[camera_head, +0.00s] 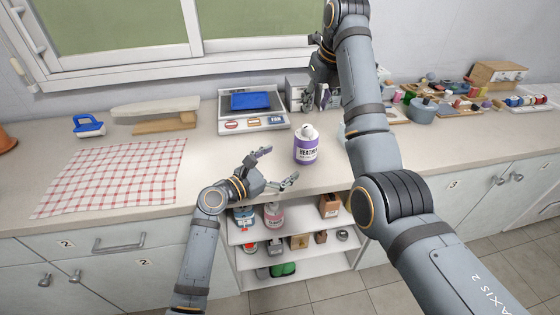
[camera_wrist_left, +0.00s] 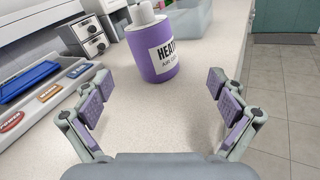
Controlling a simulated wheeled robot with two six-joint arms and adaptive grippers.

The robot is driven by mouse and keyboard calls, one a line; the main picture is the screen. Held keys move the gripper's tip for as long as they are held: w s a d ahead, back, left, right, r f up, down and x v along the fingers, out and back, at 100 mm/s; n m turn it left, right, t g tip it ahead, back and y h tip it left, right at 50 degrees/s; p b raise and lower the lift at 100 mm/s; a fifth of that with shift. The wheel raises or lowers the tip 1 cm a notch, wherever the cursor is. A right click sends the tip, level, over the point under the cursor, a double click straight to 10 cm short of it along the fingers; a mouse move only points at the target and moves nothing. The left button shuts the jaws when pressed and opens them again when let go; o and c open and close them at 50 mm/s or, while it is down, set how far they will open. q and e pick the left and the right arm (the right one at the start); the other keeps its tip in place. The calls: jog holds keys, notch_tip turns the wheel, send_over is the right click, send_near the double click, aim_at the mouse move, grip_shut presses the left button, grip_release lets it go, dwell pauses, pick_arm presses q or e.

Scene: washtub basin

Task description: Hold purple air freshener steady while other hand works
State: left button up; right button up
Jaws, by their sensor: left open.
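The purple air freshener (camera_head: 307,150) stands upright on the counter, with a white label and a whitish top. My left gripper (camera_head: 280,164) is open and empty beside it, to its lower left, with both fingers pointing toward it.
A grey tray (camera_head: 225,127) with a blue item stands left of the air freshener; the drawer unit (camera_head: 297,86) is behind. A checked cloth (camera_head: 115,178) and a blue iron (camera_head: 88,126) lie left. A tub (camera_head: 421,111) is at right. Open shelves (camera_head: 300,232) sit below the counter edge.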

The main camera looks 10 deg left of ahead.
aim_at(298, 149)
pick_arm(q)
jog(key=n, duration=0.1)
jog(key=w+n+t, duration=0.1)
jog(key=n, duration=0.1)
jog(key=shift+a+f+y, duration=0.2)
jog(key=shift+y, duration=0.1)
jog(key=x, duration=1)
jog(key=shift+w+d, duration=0.2)
jog(key=shift+d, duration=0.05)
jog(key=c, duration=1.5)
jog(key=shift+o, duration=0.2)
